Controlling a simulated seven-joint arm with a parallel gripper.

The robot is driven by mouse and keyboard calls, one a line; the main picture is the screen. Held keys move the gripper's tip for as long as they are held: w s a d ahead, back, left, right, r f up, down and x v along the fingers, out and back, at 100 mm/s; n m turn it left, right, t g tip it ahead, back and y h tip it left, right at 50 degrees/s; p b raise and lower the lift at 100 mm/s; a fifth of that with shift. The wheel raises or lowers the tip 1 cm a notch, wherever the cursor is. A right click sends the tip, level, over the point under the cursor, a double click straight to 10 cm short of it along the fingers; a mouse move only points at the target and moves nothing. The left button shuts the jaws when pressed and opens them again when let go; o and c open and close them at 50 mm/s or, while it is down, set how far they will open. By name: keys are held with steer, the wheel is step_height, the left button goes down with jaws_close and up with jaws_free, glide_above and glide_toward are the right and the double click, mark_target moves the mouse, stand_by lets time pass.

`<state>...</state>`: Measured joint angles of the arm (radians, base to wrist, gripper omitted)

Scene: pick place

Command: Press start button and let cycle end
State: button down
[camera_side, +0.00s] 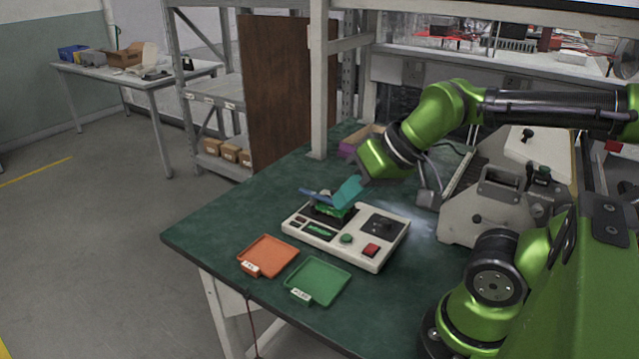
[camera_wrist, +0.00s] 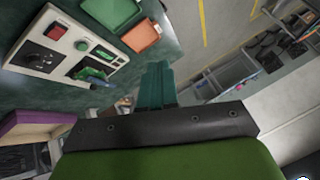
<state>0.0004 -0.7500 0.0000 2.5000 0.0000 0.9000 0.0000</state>
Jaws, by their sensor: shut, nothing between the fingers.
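A white tester box (camera_side: 369,251) sits on the green table. It has a green start button (camera_side: 347,238), a red button (camera_side: 371,250), a small display strip and a black knob panel (camera_side: 383,224). A fixture on its far left part holds a green board (camera_side: 330,211), with a blue lever (camera_side: 315,195) beside it. My gripper (camera_side: 347,191) has teal fingers, shut and empty, just above the fixture; contact cannot be told. In the wrist view the shut fingers (camera_wrist: 157,86) point away from the box, which shows at upper left with its green button (camera_wrist: 81,46).
An orange tray (camera_side: 268,254) and a green tray (camera_side: 318,281) lie empty at the table's front edge, in front of the box. A purple-sided bin (camera_side: 350,148) stands behind. A grey machine stands at the right. The table's left part is clear.

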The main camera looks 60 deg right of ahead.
steer(key=w+d+f+m+g, duration=0.2)
steer(key=d+f+m, duration=0.2)
steer(key=d, duration=0.2)
steer(key=m+t+y, duration=0.2)
steer(key=m+y, duration=0.2)
steer(key=m, duration=0.7)
glide_above(351, 237)
step_height(351, 237, down, 6)
steer(key=shift+f, duration=4.4)
steer(key=shift+f, duration=0.4)
